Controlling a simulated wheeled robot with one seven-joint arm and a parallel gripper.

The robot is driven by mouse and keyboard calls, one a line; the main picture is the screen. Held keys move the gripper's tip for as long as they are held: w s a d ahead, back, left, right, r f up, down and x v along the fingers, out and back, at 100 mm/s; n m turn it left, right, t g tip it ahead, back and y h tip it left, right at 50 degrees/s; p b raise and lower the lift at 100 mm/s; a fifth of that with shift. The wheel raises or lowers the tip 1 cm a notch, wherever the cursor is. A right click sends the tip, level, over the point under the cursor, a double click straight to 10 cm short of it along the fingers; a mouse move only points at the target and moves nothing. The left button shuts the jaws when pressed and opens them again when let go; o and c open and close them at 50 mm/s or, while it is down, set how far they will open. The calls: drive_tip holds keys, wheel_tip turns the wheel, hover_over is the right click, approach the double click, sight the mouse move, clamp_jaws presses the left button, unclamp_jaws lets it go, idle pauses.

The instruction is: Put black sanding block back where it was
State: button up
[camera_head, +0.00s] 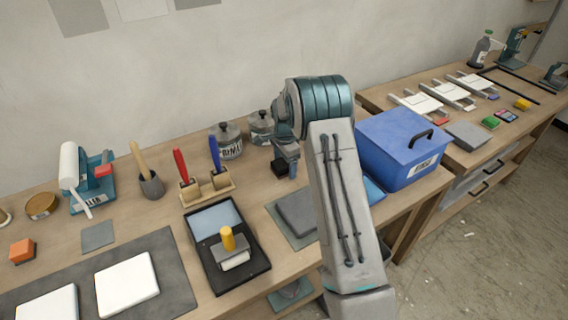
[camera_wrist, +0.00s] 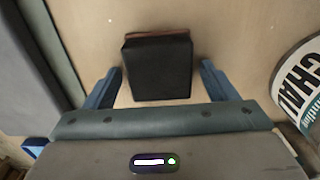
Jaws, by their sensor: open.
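The black sanding block (camera_wrist: 158,68) sits on the wooden bench between the two blue fingers of my gripper (camera_wrist: 160,88) in the wrist view. A thin reddish-brown edge shows along its far side. The fingers are apart, with a gap on each side of the block, so my gripper is open. In the head view the block (camera_head: 280,167) is a small dark shape beside my gripper (camera_head: 288,168), behind the grey pad and partly covered by my arm.
A blue toolbox (camera_head: 395,150) stands right of my arm. A grey pad (camera_head: 297,212) and a black tray (camera_head: 222,285) lie in front.

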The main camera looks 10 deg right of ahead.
sight(285, 162)
wheel_tip(285, 162, up, 12)
drive_tip(key=b, duration=0.2)
drive_tip(key=s+r+n, duration=0.3)
drive_tip(key=s+r, duration=0.4)
drive_tip(key=s, duration=0.1)
drive_tip(key=s+n+t, duration=0.1)
drive_tip(key=s+n, duration=0.4)
drive_tip(key=s, duration=1)
drive_tip(key=s+a+r+n+t, duration=0.1)
drive_tip(key=s+n, duration=0.5)
drive_tip(key=s, duration=0.8)
drive_tip(key=shift+s+a+n+t, duration=0.2)
drive_tip(key=shift+s+n+t, duration=0.15)
drive_tip(key=shift+t, duration=0.25)
